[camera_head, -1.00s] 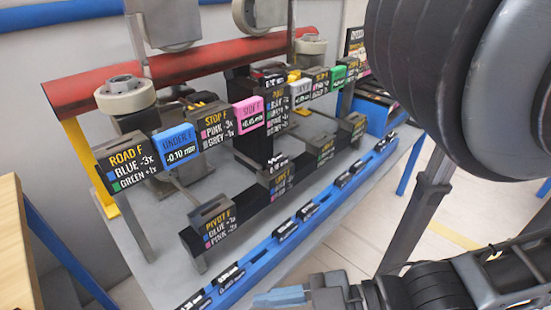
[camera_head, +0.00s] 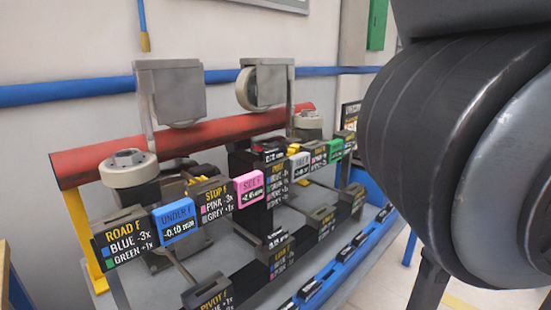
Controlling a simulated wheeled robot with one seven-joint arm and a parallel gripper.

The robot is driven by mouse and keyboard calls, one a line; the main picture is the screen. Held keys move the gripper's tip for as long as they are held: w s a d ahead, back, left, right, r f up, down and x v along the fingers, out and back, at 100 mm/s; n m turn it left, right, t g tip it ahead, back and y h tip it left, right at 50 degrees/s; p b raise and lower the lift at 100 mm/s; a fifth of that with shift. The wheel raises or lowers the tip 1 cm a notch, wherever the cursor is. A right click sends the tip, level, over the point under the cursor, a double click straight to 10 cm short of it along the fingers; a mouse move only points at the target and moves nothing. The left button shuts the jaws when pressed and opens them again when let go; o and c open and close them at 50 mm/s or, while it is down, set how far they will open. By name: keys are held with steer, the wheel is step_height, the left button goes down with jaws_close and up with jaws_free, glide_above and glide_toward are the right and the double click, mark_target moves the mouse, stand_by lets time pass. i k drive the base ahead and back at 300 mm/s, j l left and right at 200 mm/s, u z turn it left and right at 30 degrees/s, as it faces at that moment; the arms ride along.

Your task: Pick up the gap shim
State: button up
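I cannot tell which piece is the gap shim. Several small dark labelled pieces sit along the blue rail (camera_head: 325,277) at the front of the bench; their print is too small to read. A blue tag (camera_head: 174,222) reading "UNDER F -0.10 mm" and a pink tag (camera_head: 249,187) reading "SIDE F" stand on the upper row. A grey tag (camera_head: 300,166) and a green tag (camera_head: 335,151) stand farther right. My gripper is out of view; only a dark part of my arm fills the right side.
The test rig has a red beam (camera_head: 180,147), pale wheels (camera_head: 128,170) and black signs such as "ROAD F" (camera_head: 125,240). A blue pipe (camera_head: 70,92) runs along the wall. A wooden edge (camera_head: 4,275) shows at lower left. Pale floor is open at lower right.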

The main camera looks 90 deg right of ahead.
mark_target(271, 155)
steer(key=z, duration=1.5)
steer(key=k+l, duration=0.05)
